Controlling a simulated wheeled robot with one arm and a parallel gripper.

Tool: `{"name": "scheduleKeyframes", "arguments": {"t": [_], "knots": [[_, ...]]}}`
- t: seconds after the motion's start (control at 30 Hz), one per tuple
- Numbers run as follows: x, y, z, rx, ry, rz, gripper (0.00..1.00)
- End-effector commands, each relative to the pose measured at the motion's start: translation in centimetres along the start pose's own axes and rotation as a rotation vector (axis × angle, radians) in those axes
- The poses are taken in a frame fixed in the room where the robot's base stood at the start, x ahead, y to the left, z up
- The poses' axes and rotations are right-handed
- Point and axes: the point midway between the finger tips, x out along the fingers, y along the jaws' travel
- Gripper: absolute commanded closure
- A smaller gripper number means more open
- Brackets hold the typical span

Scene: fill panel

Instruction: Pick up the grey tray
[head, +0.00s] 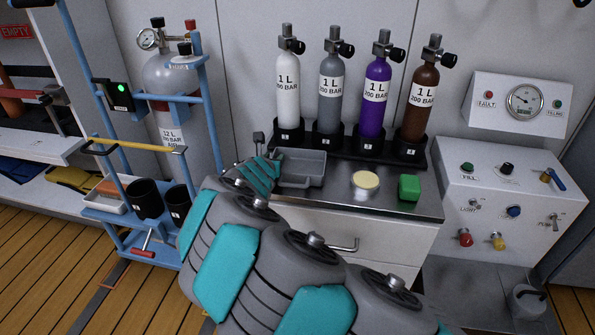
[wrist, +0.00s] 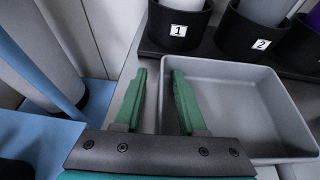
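The grey tray (head: 304,170) is a shallow open box on the left end of the counter top, in front of the bottle rack. It looks empty in the wrist view (wrist: 246,108). My gripper (head: 268,162) is at the tray's left side, pointing toward the rack. In the wrist view my gripper (wrist: 158,75) has its two green fingers apart with nothing shut between them. The left finger is outside the tray's left wall, and the right finger overlaps its inner side. I cannot tell whether either finger touches the wall.
A black rack (head: 350,148) with several small bottles stands behind the tray. A cream-topped round container (head: 365,182) and a green block (head: 409,187) sit to its right. A blue trolley (head: 128,220) with a large cylinder (head: 170,75) stands to the left.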

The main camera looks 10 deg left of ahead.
Motion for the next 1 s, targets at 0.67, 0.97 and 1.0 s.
{"name": "scheduleKeyframes", "arguments": {"t": [0.67, 0.97, 1.0], "knots": [[-0.05, -0.06, 0.02, 0.001, 0.0, -0.001, 1.0], [-0.04, -0.07, 0.01, 0.001, 0.0, -0.001, 1.0], [-0.04, -0.07, 0.01, 0.001, 0.0, -0.001, 1.0]]}}
